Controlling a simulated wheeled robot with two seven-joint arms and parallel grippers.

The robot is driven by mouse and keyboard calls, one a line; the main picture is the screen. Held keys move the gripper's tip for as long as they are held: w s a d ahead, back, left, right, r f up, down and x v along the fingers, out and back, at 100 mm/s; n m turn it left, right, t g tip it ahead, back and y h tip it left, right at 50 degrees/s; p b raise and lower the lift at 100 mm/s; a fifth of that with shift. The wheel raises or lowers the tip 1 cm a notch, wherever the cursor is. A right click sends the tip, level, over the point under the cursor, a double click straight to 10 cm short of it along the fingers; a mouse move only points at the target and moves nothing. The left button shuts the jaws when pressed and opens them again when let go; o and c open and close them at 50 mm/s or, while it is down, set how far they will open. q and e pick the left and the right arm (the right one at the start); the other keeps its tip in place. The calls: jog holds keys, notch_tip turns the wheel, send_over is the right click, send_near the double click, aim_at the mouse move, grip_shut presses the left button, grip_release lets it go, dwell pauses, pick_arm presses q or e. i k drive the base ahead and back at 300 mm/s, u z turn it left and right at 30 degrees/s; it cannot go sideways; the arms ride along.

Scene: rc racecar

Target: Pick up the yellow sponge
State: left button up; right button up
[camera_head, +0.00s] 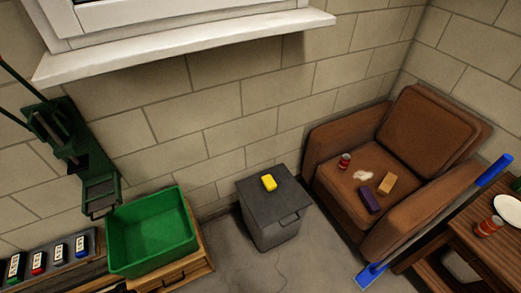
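The yellow sponge (269,182) lies flat on top of a dark grey box-like stand (262,205) against the block wall, near the middle of the view. The top around it is bare and nothing covers it. Neither of my grippers shows in the head view.
Left of the stand, a green bin (150,232) sits on a wooden drawer unit (178,274), below a green wall-mounted device (75,150). Right is a brown armchair (425,135) with a can (344,161) and other items. A blue-ended pole (430,222) leans by a wooden table (487,243).

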aim_at(269, 183)
jog(key=z, duration=1.05)
jog(key=i, duration=0.9)
jog(key=u, duration=2.7)
